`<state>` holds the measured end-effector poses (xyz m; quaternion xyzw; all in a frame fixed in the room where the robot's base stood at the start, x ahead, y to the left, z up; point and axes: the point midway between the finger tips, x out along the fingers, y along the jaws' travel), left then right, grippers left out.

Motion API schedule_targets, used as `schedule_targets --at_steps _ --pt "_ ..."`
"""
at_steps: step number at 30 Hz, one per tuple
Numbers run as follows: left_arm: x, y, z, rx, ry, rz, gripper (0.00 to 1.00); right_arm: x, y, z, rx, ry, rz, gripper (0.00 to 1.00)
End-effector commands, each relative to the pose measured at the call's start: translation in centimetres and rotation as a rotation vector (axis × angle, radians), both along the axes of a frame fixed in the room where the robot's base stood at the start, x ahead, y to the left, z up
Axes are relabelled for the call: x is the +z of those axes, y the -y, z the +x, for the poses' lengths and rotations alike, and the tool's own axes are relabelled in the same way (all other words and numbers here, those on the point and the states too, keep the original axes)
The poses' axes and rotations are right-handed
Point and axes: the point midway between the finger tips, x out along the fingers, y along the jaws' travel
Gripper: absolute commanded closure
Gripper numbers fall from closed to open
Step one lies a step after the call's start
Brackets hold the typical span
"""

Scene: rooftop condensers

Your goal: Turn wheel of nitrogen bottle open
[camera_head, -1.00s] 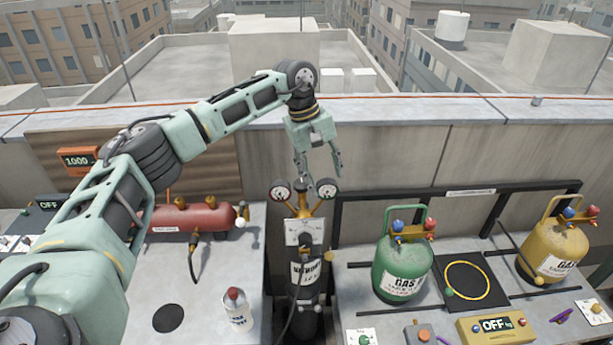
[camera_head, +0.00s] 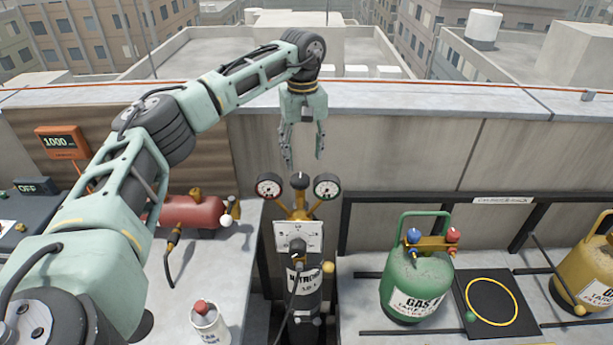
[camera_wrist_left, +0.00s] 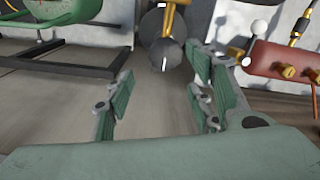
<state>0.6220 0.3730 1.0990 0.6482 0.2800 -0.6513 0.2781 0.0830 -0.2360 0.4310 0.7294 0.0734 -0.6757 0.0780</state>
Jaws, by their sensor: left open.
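The black nitrogen bottle (camera_head: 304,284) stands upright in a gap between two work surfaces, with a brass regulator and two round gauges on top. A small dark knob with a white mark, apparently its wheel (camera_head: 300,181), sits between the gauges. In the left wrist view a round grey knob, apparently the same wheel (camera_wrist_left: 165,55), shows beyond the fingers, between them and nearer the right one. My left gripper (camera_head: 303,160) is open and empty, fingers pointing down just above the wheel in the head view. It also shows in the left wrist view (camera_wrist_left: 160,80). My right gripper is not seen.
The gauges (camera_head: 268,187) and (camera_head: 327,187) flank the wheel closely. A red tank (camera_head: 190,212) and a white bottle (camera_head: 208,322) are on the left. A green gas cylinder (camera_head: 417,285) stands right, a yellow one (camera_head: 590,262) farther right. A wall (camera_head: 420,150) rises behind.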

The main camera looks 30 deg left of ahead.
Motion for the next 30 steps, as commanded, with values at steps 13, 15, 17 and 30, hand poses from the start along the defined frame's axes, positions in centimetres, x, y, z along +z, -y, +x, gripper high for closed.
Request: schedule_targets --at_steps 13,15,17,30 --pt "-6.2 0.0 -0.1 0.001 -0.003 -0.001 0.5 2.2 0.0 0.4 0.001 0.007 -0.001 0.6" --pt "-6.7 0.0 -0.1 0.0 -0.001 -0.001 0.5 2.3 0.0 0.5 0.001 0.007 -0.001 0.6" --pt "-6.9 0.0 -0.1 0.0 -0.001 -0.001 0.5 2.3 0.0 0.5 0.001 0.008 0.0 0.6" --pt "-7.1 0.0 -0.1 0.001 -0.001 -0.001 0.67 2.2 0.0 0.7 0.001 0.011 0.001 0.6"
